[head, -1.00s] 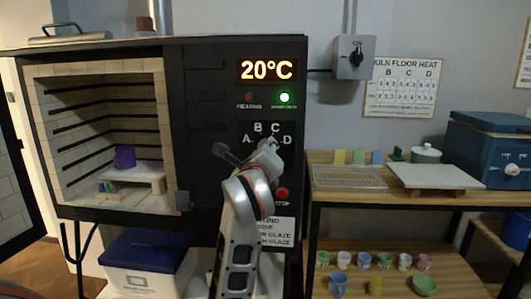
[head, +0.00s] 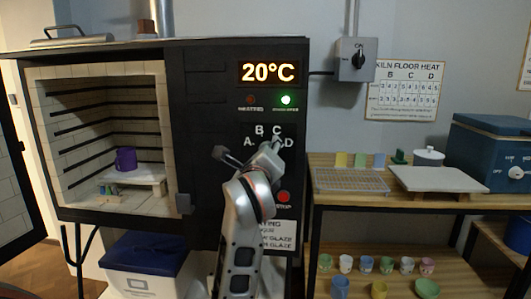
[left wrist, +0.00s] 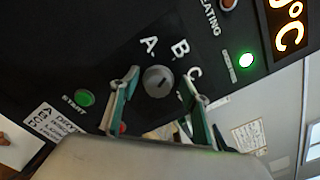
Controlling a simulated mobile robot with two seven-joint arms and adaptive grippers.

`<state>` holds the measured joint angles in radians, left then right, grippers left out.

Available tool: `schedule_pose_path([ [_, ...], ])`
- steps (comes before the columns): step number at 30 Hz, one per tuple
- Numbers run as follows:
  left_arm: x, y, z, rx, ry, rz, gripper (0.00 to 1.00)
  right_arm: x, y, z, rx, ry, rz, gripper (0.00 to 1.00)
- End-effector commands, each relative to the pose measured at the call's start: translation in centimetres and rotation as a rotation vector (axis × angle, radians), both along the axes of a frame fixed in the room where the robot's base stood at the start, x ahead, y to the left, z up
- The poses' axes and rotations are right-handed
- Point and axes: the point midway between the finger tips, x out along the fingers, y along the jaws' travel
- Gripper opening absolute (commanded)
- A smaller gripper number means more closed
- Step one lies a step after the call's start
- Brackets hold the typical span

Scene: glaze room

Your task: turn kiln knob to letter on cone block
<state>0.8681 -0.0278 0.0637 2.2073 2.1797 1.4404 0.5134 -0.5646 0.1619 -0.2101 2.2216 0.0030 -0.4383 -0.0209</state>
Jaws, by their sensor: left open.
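The round grey kiln knob (left wrist: 157,82) shows in the left wrist view on the black panel, with letters A, B and C around it. A short dark mark shows on its face; I cannot tell exactly which letter it points to. My left gripper (head: 273,147) is open in front of the dial and hides the knob in the head view. In the left wrist view its fingers stand on either side of the knob, with gaps visible. A small block with coloured cones (head: 108,189) sits on the kiln floor; no letter is readable on it. My right gripper is not in view.
The panel has a 20°C display (head: 267,72), a lit green lamp (head: 286,100) and a red stop button (head: 283,197). A kiln floor heat chart (head: 404,91) hangs at right above a wooden bench.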

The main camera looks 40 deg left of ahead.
Motion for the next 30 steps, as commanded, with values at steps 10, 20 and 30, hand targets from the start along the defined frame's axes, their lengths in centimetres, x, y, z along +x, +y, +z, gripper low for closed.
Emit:
schedule_pose_path([
  [10,-3.5,-2.2,0.0,-0.001,-0.002,-0.002,0.46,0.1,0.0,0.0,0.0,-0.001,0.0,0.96],
  [20,-6.2,-3.9,0.0,0.0,-0.001,-0.001,0.46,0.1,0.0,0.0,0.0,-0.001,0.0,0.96],
  [30,-6.3,-3.9,0.0,0.0,-0.001,-0.001,0.46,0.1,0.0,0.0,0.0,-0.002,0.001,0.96],
])
